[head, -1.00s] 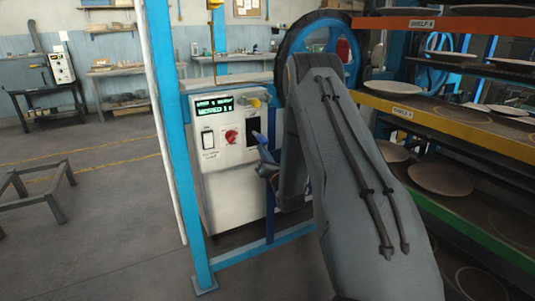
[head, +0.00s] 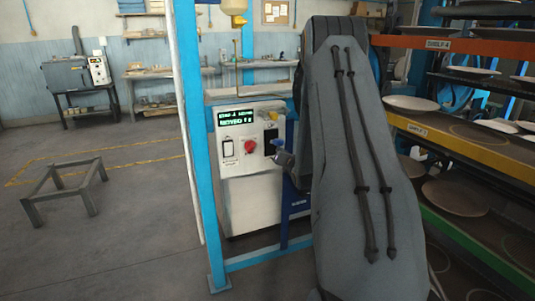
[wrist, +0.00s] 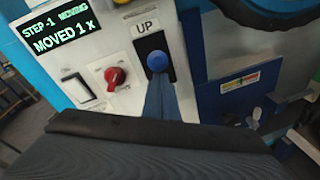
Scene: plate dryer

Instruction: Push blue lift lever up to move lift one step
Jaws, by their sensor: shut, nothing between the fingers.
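The blue lift lever shows in the wrist view as a round blue knob (wrist: 157,61) in front of a black slot plate under an "UP" label. The white control box (head: 250,195) carries it. In the wrist view my gripper (wrist: 160,85) is a narrow blue-grey wedge of closed fingers reaching to just below the knob. Whether the tips touch the knob is unclear. The box's display (wrist: 60,33) reads "STEP -1 MOVING" and "MOVED 1 x". In the head view my gripper (head: 280,152) is at the slot, mostly hidden by my arm.
A red rotary switch (wrist: 115,76) and a rocker switch (wrist: 76,88) sit left of the lever. A blue frame post (head: 196,150) stands left of the box. Shelves with plates (head: 453,195) stand at right. A low metal stand (head: 65,185) is on the left floor; floor around it is clear.

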